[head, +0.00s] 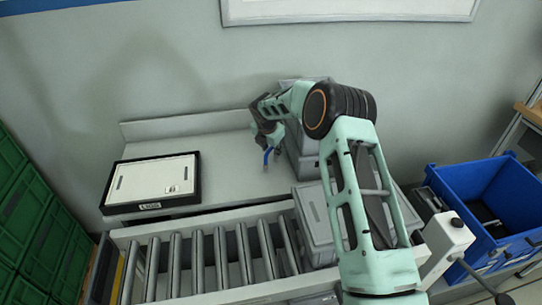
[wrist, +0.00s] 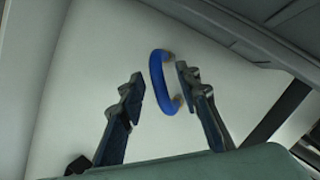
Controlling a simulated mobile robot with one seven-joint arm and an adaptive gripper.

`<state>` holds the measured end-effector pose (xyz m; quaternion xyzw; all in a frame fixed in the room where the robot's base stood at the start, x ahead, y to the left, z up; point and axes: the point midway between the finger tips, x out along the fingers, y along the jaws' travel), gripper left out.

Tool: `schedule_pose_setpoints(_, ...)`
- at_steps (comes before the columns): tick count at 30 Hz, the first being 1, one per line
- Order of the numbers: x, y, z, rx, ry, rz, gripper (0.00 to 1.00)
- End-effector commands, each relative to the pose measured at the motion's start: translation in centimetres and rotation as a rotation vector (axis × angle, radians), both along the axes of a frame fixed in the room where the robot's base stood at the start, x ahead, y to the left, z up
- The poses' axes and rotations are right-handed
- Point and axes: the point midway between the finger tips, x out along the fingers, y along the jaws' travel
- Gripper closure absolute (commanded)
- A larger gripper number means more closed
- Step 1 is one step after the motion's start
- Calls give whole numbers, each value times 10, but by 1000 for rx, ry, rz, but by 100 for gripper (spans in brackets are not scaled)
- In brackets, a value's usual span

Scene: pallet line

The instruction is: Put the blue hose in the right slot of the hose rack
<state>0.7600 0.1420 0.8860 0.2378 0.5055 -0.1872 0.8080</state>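The blue hose (wrist: 158,68) is a short curved piece with brownish ends. In the wrist view it lies between the two fingertips of my gripper (wrist: 160,76), nearer the right finger, with a gap on the left. The fingers are apart. In the head view a bit of the blue hose (head: 267,157) shows just below my gripper (head: 268,141), over the pale worktop. I cannot tell whether it touches the worktop. I cannot make out the hose rack in either view; my arm hides part of the worktop's right side.
A black-framed white panel (head: 152,184) lies on the worktop's left (head: 226,160). Grey bins (head: 316,218) stand right of my gripper, partly behind my arm. A roller conveyor (head: 200,262) runs in front. Green crates (head: 32,225) are at left, a blue bin (head: 468,180) at right.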

Motion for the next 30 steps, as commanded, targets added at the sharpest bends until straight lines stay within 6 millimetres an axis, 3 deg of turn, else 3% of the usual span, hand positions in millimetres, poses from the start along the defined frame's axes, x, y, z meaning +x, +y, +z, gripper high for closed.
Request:
schedule_pose_setpoints(2, 0, 0, 0, 0, 0, 0, 70)
schedule_pose_setpoints(10, 0, 0, 0, 0, 0, 0, 100)
schedule_pose_setpoints(23, 0, 0, 2, 1, -1, 0, 100)
schedule_pose_setpoints(30, 1, 0, 25, 1, -3, -1, 100)
